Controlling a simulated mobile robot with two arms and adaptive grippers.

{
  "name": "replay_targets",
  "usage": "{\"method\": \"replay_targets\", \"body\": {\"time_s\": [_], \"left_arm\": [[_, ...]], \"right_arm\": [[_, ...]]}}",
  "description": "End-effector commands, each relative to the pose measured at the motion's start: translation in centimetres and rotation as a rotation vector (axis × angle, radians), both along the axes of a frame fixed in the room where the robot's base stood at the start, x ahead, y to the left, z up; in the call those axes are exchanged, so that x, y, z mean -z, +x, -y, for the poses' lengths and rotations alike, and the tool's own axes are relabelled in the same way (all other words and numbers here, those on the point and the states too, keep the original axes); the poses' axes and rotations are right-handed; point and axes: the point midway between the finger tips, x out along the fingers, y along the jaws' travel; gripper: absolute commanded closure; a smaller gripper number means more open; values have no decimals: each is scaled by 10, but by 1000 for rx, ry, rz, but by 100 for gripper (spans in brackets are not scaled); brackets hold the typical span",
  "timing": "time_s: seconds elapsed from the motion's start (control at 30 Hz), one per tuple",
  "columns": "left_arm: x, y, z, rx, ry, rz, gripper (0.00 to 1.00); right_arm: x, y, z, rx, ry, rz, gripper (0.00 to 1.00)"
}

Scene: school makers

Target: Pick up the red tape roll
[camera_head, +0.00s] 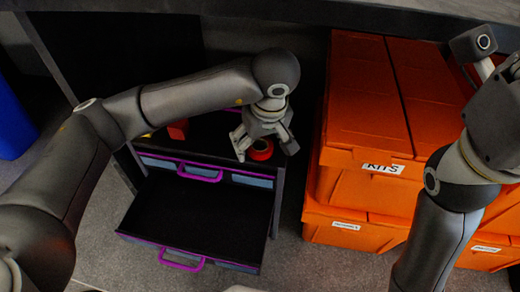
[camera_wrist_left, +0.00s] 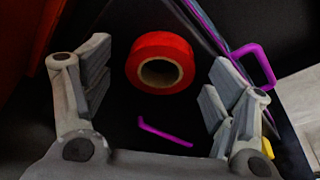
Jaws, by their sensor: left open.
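The red tape roll (camera_head: 260,150) lies on the dark top of the drawer unit, beneath my left gripper (camera_head: 265,150). In the left wrist view the tape roll (camera_wrist_left: 161,62) shows its hole and sits between and beyond the two spread fingers of my left gripper (camera_wrist_left: 155,95). The left gripper is open and empty, and I see no finger touching the roll. In the head view the gripper hides part of the roll. Part of my right arm shows at the right edge of the head view, by the orange boxes; its fingertips are not clear.
The drawer unit has an open empty drawer (camera_head: 200,212) with a purple handle (camera_head: 181,262). Orange boxes (camera_head: 362,110) labelled "KITS" stand close on the right. A red block (camera_head: 178,129) lies left of the gripper. A purple piece (camera_wrist_left: 163,133) shows in the wrist view.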

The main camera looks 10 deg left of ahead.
Motion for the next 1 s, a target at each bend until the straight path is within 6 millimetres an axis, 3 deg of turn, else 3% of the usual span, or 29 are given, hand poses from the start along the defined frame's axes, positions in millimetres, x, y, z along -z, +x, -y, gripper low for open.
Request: {"method": "replay_targets", "body": {"time_s": [0.2, 0.53, 1.0], "left_arm": [[0, 0, 0, -1, 0, 0, 23], [0, 0, 0, -1, 0, 0, 65], [-8, 0, 0, 0, 1, 1, 65]], "right_arm": [[-1, 0, 0, 0, 0, 0, 69], [0, 0, 0, 0, 0, 0, 69], [-5, 0, 0, -1, 2, 0, 69]]}}
